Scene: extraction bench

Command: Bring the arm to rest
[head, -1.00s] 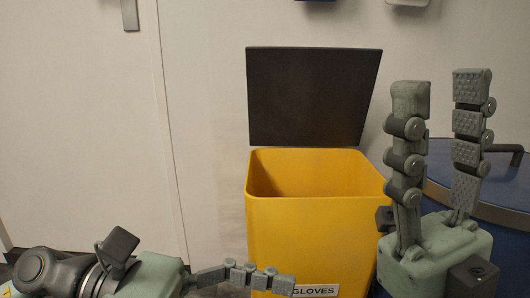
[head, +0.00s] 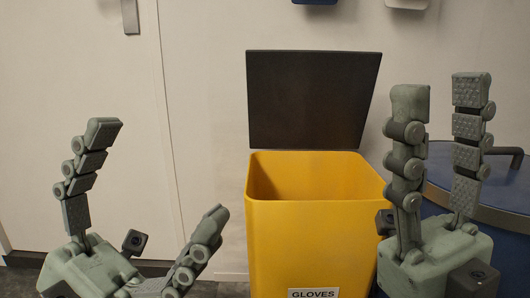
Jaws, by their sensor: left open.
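My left gripper (head: 153,172) is at the lower left in the head view, pointing up, with its two fingers spread wide apart and nothing between them. It is left of the yellow bin and apart from it. My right gripper (head: 440,96) stands upright at the right, in front of the bin's right edge and the blue drum. Its two fingers are apart with an empty gap between them. Most of both arms is out of view.
A yellow bin (head: 290,235) labelled GLOVES stands in the middle, with its dark lid (head: 313,100) raised. A blue drum (head: 510,180) is behind my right gripper. A pale door (head: 80,60) with a handle is at the left. The space above my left gripper is clear.

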